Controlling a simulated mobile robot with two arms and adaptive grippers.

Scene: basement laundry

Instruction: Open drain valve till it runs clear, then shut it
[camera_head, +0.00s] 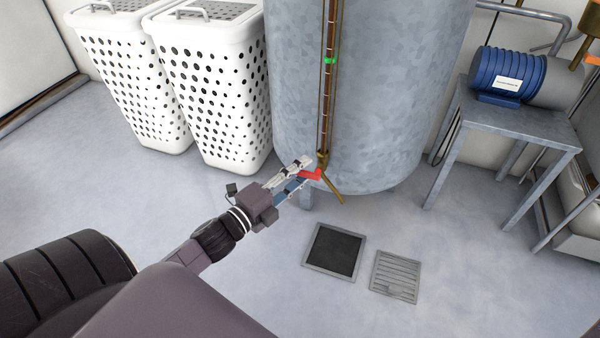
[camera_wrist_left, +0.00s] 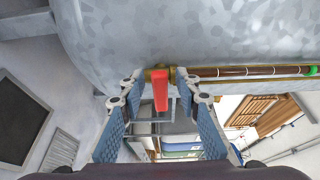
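The drain valve has a red lever handle (camera_head: 311,175) and a brass spout (camera_head: 333,190) at the bottom of the grey metal tank (camera_head: 400,90). A sight tube (camera_head: 329,100) with brown liquid and a green marker (camera_head: 330,61) runs up the tank. No stream shows below the spout. My left gripper (camera_head: 303,171) is at the handle. In the left wrist view, the red handle (camera_wrist_left: 160,90) stands between the fingers of the open left gripper (camera_wrist_left: 157,80), with a gap on each side. My right gripper is not in view.
A dark square floor opening or panel (camera_head: 335,252) and a slatted grate (camera_head: 396,275) lie below the valve. Two white perforated hampers (camera_head: 215,85) stand at the left. A blue motor (camera_head: 508,75) sits on a metal table (camera_head: 535,133) at the right. The floor between is clear.

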